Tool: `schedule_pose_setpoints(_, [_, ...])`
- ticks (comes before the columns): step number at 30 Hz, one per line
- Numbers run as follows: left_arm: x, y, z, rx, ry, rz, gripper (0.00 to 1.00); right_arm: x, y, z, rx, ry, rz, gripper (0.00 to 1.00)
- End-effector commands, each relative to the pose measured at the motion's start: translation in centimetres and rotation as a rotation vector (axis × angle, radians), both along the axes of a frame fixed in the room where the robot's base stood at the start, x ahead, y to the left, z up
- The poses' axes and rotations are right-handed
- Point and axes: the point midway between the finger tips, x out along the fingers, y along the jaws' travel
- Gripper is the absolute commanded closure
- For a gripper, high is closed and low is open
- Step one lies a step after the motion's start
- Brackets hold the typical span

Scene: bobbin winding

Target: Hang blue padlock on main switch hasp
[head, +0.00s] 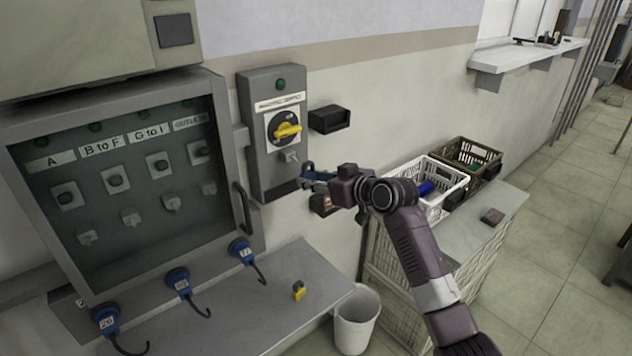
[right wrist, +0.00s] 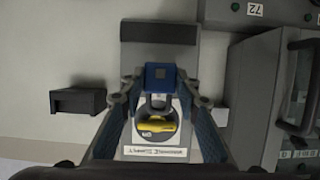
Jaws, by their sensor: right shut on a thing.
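The main switch box (head: 277,178) is grey and mounted on the wall, with a yellow rotary handle (head: 287,130) and a small light hasp-like piece (head: 290,156) below it. The yellow handle also shows in the right wrist view (right wrist: 157,126), where the box looks upside down. My right gripper (head: 311,174) is shut on the blue padlock (right wrist: 160,76), just right of the box's lower part. The padlock's shackle (right wrist: 158,102) points toward the yellow handle in the right wrist view. I cannot tell whether it touches the hasp. My left gripper is not in view.
A black holder (head: 330,118) is on the wall right of the box. A glass-fronted cabinet (head: 226,130) stands left. A yellow padlock (head: 299,291) lies on the grey bench (head: 275,318). A white bin (head: 357,322) and a white basket (head: 437,172) are at the right.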

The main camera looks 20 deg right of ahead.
Motion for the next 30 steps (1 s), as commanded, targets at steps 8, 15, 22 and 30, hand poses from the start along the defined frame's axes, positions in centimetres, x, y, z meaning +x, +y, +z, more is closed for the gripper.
schedule_pose_setpoints(8, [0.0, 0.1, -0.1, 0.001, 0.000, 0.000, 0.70, 0.8, 0.3, 0.1, 0.001, -0.003, 0.000, 0.99])
schedule_pose_setpoints(15, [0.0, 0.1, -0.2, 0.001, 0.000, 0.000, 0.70, 1.5, 0.6, 0.1, 0.001, -0.003, 0.000, 0.99])
schedule_pose_setpoints(22, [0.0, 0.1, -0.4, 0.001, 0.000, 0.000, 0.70, 2.2, 0.8, 0.1, 0.000, -0.002, -0.001, 0.99])
schedule_pose_setpoints(30, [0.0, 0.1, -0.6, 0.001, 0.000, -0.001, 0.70, 2.9, 1.0, 0.1, 0.000, -0.002, -0.001, 0.99])
